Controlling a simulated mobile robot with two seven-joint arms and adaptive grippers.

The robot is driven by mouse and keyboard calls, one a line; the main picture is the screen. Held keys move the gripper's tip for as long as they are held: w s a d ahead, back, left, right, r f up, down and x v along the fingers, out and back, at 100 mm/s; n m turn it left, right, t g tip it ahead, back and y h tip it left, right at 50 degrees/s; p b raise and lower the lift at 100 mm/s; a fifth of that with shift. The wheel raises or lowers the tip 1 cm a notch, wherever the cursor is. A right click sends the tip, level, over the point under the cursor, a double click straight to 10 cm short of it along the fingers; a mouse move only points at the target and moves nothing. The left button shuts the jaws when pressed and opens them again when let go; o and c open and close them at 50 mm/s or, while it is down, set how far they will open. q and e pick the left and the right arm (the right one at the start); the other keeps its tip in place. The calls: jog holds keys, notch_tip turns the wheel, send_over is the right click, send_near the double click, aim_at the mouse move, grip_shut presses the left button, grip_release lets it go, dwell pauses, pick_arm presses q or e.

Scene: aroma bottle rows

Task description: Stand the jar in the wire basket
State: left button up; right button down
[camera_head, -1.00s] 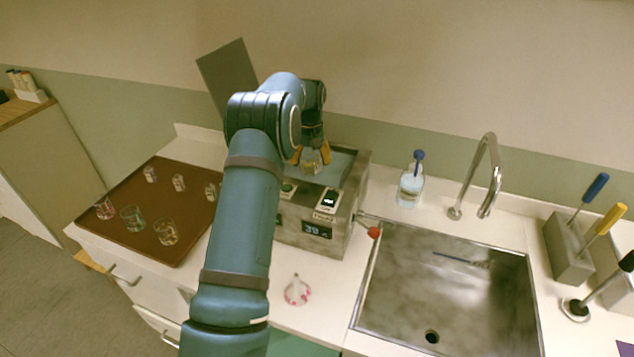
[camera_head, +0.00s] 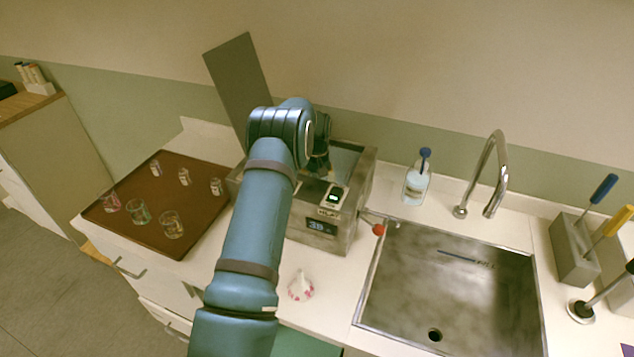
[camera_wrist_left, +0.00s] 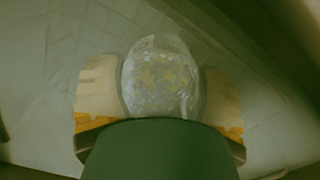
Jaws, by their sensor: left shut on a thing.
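My left gripper (camera_wrist_left: 160,92) is shut on the clear glass jar (camera_wrist_left: 160,70), which has pale and yellowish contents, in the left wrist view. In the head view my left arm reaches to the grey metal water bath (camera_head: 346,225), and the gripper end (camera_head: 326,172) is low at the bath's opening, partly hidden by the arm. The jar cannot be made out there. The wire basket is not clear; only faint lines show around the jar in the wrist view. My right gripper is not in view.
A tilted dark lid (camera_head: 238,85) stands behind the bath. A brown tray (camera_head: 185,205) with several small glasses is at left. A sink (camera_head: 470,290) with a faucet (camera_head: 497,165) and a blue-topped bottle (camera_head: 416,185) are at right. A pink-and-white item (camera_head: 300,288) sits in front.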

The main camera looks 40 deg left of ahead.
pick_arm(q)
jog(key=o, duration=1.2)
jog(key=shift+f, duration=0.15)
notch_tip(320, 180, up, 6)
jog(key=p, duration=0.3)
jog(key=shift+w+a+r, duration=0.1)
jog(key=shift+r, duration=3.1)
jog(key=shift+w, duration=0.1)
